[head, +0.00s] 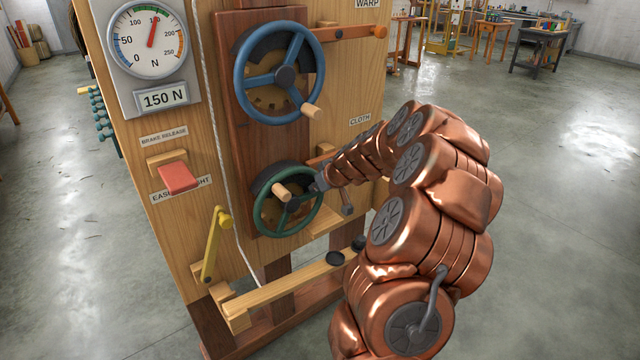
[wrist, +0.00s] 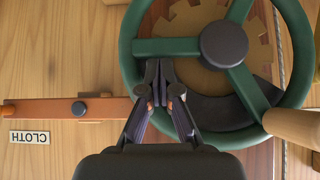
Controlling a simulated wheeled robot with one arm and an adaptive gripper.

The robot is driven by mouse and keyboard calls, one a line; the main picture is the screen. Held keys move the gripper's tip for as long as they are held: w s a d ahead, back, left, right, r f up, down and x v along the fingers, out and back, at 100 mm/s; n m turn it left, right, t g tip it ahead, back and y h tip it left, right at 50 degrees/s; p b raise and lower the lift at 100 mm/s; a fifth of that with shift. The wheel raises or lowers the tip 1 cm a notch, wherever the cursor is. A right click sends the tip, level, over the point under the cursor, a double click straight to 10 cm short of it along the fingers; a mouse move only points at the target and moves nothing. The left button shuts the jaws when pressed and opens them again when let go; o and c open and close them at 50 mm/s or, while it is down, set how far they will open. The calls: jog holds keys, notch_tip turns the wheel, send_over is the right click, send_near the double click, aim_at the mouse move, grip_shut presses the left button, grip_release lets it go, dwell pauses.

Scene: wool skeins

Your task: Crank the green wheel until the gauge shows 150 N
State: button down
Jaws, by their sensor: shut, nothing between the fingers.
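The green wheel (head: 262,213) is low on the wooden panel; its rim, spokes and dark hub fill the right of the wrist view (wrist: 255,98). Its wooden crank knob (head: 281,192) sticks out, at lower right in the wrist view (wrist: 292,126). The knob is apart from the fingers. The gauge (head: 150,55) has a red needle a little right of the top, between the 100 and 200 marks. A plate (head: 164,98) below reads 150 N.
A blue wheel (head: 239,75) with its own knob is above the green one. A red brake release lever (head: 180,178) and a yellow lever (head: 215,245) are to the left. An orange bar (wrist: 65,110) lies beside the gripper. Open floor is at right.

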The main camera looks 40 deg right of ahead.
jog(key=shift+w+f, duration=0.15)
jog(key=shift+f, duration=0.05)
dwell(0.3)
